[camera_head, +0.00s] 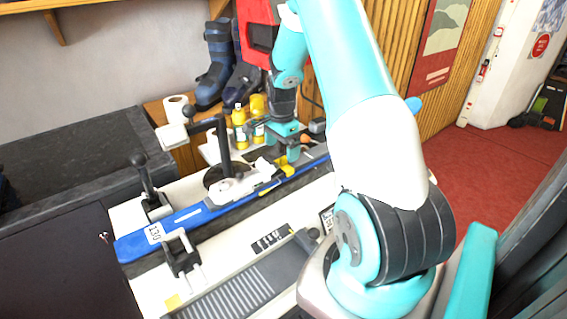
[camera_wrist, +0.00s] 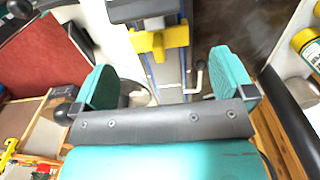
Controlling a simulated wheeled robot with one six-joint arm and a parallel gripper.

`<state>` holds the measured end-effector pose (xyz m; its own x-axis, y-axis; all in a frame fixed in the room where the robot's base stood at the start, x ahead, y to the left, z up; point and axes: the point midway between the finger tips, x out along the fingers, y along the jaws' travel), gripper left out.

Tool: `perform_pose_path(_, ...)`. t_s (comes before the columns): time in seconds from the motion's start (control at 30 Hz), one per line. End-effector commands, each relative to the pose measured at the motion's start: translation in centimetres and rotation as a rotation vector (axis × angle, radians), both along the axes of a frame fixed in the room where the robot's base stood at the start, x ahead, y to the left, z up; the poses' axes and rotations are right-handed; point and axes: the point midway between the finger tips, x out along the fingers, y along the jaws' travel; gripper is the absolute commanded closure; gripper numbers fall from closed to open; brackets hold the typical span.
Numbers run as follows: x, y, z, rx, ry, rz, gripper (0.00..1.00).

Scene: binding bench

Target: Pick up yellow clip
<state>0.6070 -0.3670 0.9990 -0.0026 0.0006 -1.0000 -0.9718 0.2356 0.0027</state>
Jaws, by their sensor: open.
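The yellow clip (camera_wrist: 147,41) sits across the dark ski (camera_wrist: 168,73), ahead of my gripper in the wrist view. In the head view the clip (camera_head: 281,162) shows as a small yellow patch on the blue and grey ski (camera_head: 193,217), just below my gripper (camera_head: 289,147). In the wrist view my gripper (camera_wrist: 167,80) is open and empty. Its teal fingers are wide apart, to the left and right of the clip's line, and the clip lies beyond the fingertips. A dark block (camera_wrist: 142,10) on the ski stands just behind the clip.
Clamps and a lever (camera_head: 144,178) hold the ski on the white bench. Yellow bottles (camera_head: 240,128) and a paper roll (camera_head: 176,108) stand behind it. In the wrist view a bottle (camera_wrist: 308,47) is at the right and a crank handle (camera_wrist: 197,78) near the right finger.

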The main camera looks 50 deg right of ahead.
Motion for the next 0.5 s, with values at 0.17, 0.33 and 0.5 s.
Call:
perform_pose_path(0.17, -0.3, -0.2, -1.6, 0.003, 0.004, 0.0, 0.0)
perform_pose_path(0.33, -0.4, -0.4, -4.1, 0.003, 0.002, 0.001, 0.0)
perform_pose_path(0.5, -0.3, -0.4, -5.3, 0.0, 0.0, 0.001, 0.0)
